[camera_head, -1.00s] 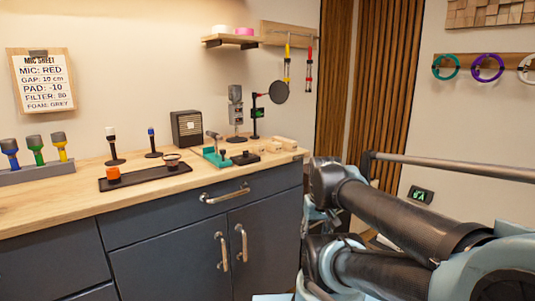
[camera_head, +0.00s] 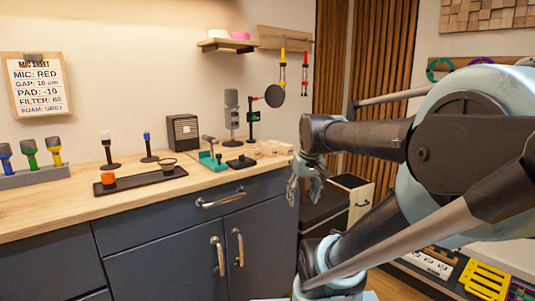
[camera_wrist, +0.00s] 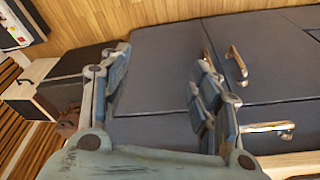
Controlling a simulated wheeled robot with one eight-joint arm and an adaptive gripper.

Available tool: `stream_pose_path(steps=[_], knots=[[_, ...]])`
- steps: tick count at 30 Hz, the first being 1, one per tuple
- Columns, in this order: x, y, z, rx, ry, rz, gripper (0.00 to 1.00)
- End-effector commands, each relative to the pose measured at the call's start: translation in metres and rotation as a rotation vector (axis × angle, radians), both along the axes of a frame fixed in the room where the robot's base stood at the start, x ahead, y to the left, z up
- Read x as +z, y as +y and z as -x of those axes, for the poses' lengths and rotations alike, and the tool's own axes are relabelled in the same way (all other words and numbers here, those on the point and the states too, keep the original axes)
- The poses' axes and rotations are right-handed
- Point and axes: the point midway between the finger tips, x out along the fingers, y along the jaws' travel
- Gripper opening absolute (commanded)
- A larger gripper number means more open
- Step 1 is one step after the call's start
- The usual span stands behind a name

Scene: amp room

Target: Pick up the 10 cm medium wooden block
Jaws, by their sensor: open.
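Pale wooden blocks (camera_head: 272,148) lie together at the right end of the wooden counter in the head view. They are small and partly overlap, so I cannot tell which is the 10 cm medium one. My gripper (camera_head: 305,190) hangs in front of the counter's right end, to the right of the blocks and lower than them. It is open and empty. In the wrist view my gripper's fingers (camera_wrist: 165,60) are spread apart, with dark cabinet fronts behind them. No block is seen in the wrist view.
The counter (camera_head: 50,205) also holds a teal stand (camera_head: 212,160), a black tray (camera_head: 142,180), a speaker box (camera_head: 184,131) and upright microphones (camera_head: 232,115). A dark cabinet with metal handles (camera_head: 219,199) is below. A box-like unit (camera_head: 350,190) stands right of the counter.

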Motion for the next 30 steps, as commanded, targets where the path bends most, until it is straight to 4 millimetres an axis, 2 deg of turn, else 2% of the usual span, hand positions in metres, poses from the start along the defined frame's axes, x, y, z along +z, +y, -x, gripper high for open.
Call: stream_pose_path(steps=[1, 3, 15, 24, 30], knots=[[0.017, 0.002, -0.017, 0.020, -0.006, -0.002, 0.57], [0.038, 0.005, -0.038, 0.050, -0.016, -0.008, 0.57], [0.139, 0.023, -0.164, 0.222, -0.073, -0.030, 0.57], [0.197, 0.037, -0.261, 0.344, -0.120, -0.041, 0.57], [0.219, 0.044, -0.305, 0.401, -0.144, -0.044, 0.57]])
